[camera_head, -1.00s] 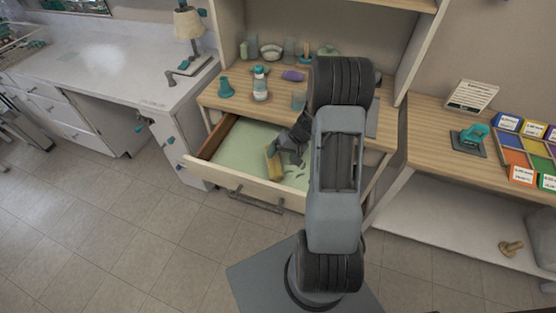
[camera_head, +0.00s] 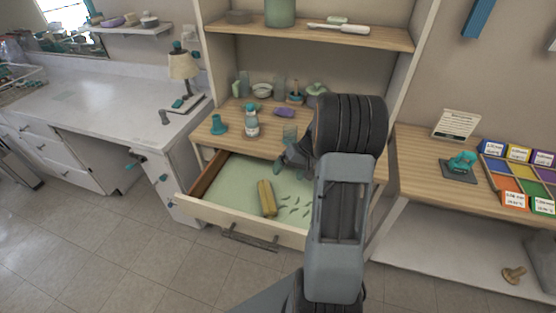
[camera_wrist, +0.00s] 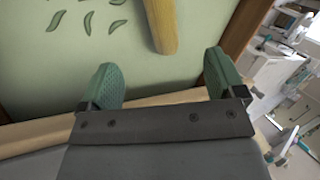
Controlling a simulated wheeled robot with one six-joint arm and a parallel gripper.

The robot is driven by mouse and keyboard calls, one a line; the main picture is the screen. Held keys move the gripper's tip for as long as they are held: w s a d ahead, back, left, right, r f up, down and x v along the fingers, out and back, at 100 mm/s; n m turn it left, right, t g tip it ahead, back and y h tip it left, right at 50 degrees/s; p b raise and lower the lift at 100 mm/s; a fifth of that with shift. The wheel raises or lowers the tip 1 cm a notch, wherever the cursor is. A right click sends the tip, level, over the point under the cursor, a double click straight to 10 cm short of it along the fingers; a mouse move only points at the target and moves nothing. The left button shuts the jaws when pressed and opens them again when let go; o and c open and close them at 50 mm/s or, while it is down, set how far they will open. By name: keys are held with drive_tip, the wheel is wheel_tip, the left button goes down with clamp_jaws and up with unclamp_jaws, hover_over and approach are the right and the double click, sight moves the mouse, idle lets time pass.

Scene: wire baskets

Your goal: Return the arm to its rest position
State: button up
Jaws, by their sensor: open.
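My gripper (camera_head: 290,165) is raised above the back part of the open drawer, near the front edge of the wooden desk. In the wrist view my gripper (camera_wrist: 160,85) shows two green fingertips spread wide apart with nothing between them. A yellow block-like object (camera_head: 266,198) lies in the drawer (camera_head: 225,190), apart from the gripper. It also shows in the wrist view (camera_wrist: 162,25), beyond the fingertips. My arm covers the right side of the drawer.
The wooden desk (camera_head: 225,140) holds a white and teal bottle (camera_head: 251,122), a teal object (camera_head: 217,126) and a purple item (camera_head: 284,112). Shelving stands above. A side table (camera_head: 420,155) at right holds coloured bins (camera_head: 520,165). The floor at left is clear.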

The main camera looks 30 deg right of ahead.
drive_tip(key=s+a+r+n+t+h, duration=0.1)
drive_tip(key=s+a+r+n+h, duration=0.2)
drive_tip(key=s+a+r, duration=1)
drive_tip(key=a+h, duration=0.2)
drive_tip(key=a, duration=0.1)
drive_tip(key=shift+s+a+n+t+h+p, duration=0.3)
drive_tip(key=shift+s+a+t+h+p, duration=0.05)
drive_tip(key=shift+t+h, duration=0.05)
